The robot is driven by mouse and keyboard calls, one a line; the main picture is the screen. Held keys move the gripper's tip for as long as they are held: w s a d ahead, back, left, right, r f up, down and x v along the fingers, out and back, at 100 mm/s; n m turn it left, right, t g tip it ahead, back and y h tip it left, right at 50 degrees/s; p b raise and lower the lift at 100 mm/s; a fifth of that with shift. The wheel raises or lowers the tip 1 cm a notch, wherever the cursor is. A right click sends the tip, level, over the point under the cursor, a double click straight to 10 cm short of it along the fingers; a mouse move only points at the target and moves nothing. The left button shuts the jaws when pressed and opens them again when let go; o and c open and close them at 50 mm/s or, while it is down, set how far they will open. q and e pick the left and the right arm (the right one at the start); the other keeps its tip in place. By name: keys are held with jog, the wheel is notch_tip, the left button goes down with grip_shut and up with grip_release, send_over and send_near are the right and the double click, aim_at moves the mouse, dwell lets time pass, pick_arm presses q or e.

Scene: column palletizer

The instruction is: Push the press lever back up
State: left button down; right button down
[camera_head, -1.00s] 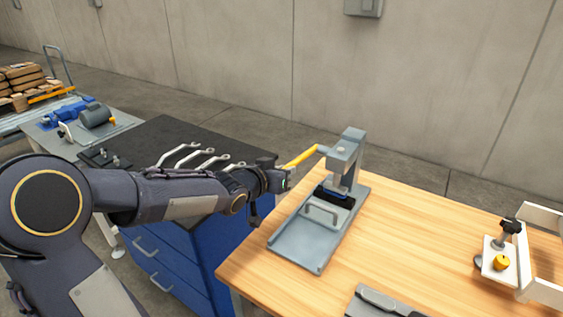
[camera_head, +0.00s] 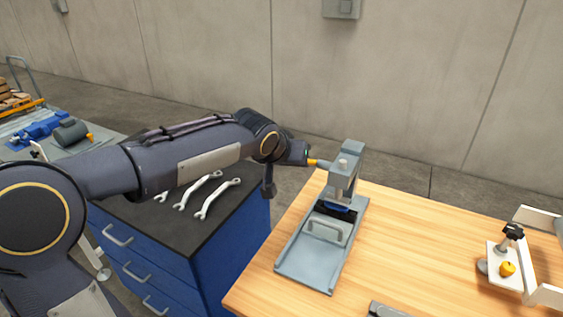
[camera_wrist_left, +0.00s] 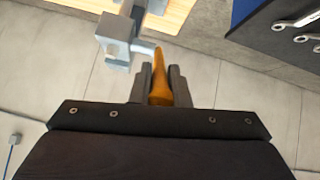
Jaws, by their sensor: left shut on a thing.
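The grey press (camera_head: 345,170) stands at the left end of the wooden table. Its lever (camera_head: 316,163) sticks out to the left from the press head, with an orange-yellow grip. My left gripper (camera_head: 308,158) is at the lever's outer end, shut on the grip and hiding most of it. In the left wrist view the orange lever grip (camera_wrist_left: 160,80) sits between the two fingers of my left gripper (camera_wrist_left: 160,85), and the press head (camera_wrist_left: 117,38) is beyond. The lever looks about level in the head view. My right gripper is not in view.
The press base (camera_head: 307,263) with a drawer-like handle (camera_head: 326,228) lies on the wooden table (camera_head: 410,245). A blue cabinet (camera_head: 225,255) with several wrenches (camera_head: 217,197) on top stands left. A white fixture (camera_head: 505,270) is at the right.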

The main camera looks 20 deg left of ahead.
pick_arm(q)
jog(key=r+p, duration=0.1)
jog(key=p, duration=0.1)
jog(key=w+r+g+p, duration=0.1)
jog(key=shift+w+d+r+p, duration=0.1)
jog(key=shift+w+r+p, duration=0.15)
jog(key=shift+p, duration=0.1)
jog(key=shift+w+r+g+p, duration=0.1)
jog(key=shift+w+g+p, duration=0.15)
jog(key=shift+g+p, duration=0.5)
jog(key=c, duration=1.4)
grip_release()
jog(key=shift+w, duration=0.1)
jog(key=b+v, duration=0.1)
jog(key=v, duration=0.6)
jog(key=shift+s+d+r, duration=0.1)
jog(key=shift+s+r, duration=0.2)
jog(key=shift+s, duration=0.1)
